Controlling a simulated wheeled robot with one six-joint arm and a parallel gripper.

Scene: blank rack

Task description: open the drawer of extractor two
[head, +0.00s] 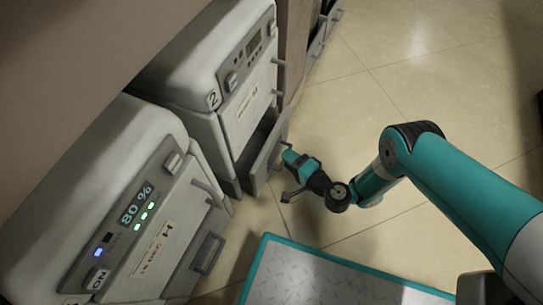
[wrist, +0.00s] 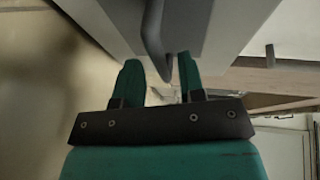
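Extractor two (head: 205,75) is the white unit with a "2" label at the upper middle of the head view. Its drawer (head: 266,160) is at the lower front and stands partly out, with a dark gap above its front panel. My gripper (head: 287,157) is beside the drawer front. In the wrist view, the grey drawer handle (wrist: 153,40) comes down between my two teal fingertips (wrist: 160,65). The fingers are apart, with a gap showing beside the handle, so they look open around it. Contact with the handle is hard to tell.
A nearer white extractor (head: 90,190) with an "80 %" display and its own drawer handle (head: 207,252) stands at lower left. A teal-edged metal plate (head: 320,280) is at the bottom. Tiled floor (head: 400,85) is clear to the right.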

